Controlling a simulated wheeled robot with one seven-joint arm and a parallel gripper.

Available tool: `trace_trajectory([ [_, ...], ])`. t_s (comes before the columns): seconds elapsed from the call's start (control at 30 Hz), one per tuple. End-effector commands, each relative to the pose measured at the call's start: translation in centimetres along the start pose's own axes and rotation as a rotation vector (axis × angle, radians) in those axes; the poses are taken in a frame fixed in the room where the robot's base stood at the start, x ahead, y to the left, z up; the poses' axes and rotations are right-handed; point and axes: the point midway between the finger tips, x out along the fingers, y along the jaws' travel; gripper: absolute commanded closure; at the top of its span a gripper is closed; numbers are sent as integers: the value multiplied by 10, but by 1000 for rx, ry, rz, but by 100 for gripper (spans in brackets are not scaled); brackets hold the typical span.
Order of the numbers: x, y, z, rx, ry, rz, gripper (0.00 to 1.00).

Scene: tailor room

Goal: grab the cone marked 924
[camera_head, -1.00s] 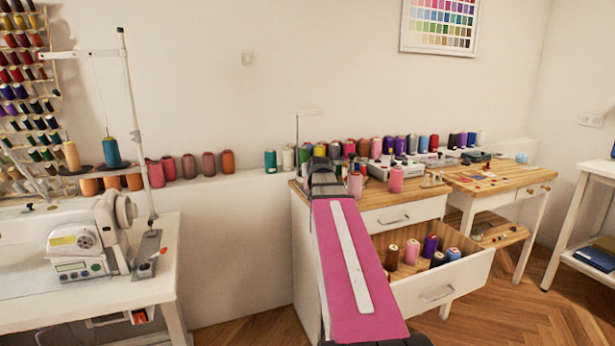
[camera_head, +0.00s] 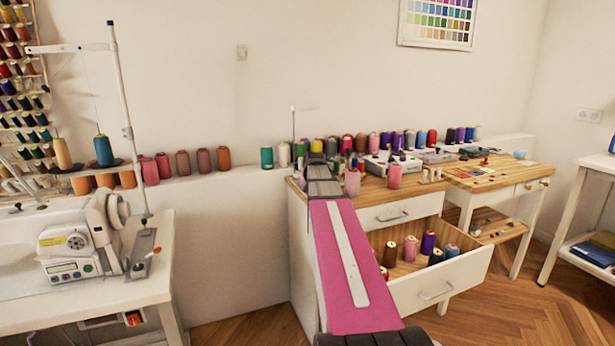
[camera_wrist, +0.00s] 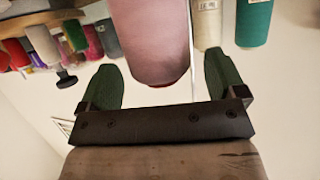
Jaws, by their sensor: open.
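A dusty-pink thread cone (camera_wrist: 155,40) fills the upper middle of the wrist view, between and beyond my gripper's fingers. My gripper (camera_wrist: 163,78) has two green fingers spread wide apart, with nothing clamped. I cannot tell whether either finger touches the cone. In the head view my arm hides the gripper over the wooden cabinet top (camera_head: 375,196). Pink cones stand there, one right beside my arm (camera_head: 352,182) and another further right (camera_head: 395,176). No number 924 is readable on any cone.
A teal cone (camera_wrist: 253,22) and a pale cone (camera_wrist: 206,22) show close by in the wrist view. An open drawer (camera_head: 440,283) with several cones juts out below the cabinet top. A sewing machine (camera_head: 75,245) stands at left. Many cones line the wall ledge.

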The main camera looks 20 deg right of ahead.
Motion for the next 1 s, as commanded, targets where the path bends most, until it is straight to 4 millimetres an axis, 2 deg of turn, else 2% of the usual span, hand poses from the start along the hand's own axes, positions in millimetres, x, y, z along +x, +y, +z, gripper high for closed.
trace_trajectory([
  [0.03,12,1,-2,0,0,0,10],
  [0.13,23,1,-2,0,0,0,10],
  [0.4,25,0,0,-1,0,0,10],
  [0.57,25,0,0,-1,0,0,62],
  [0.6,25,0,0,-1,0,0,68],
  [0.63,25,0,0,-1,0,0,68],
  [0.67,25,0,0,-1,1,0,73],
  [1.0,23,0,-4,-1,2,0,73],
])
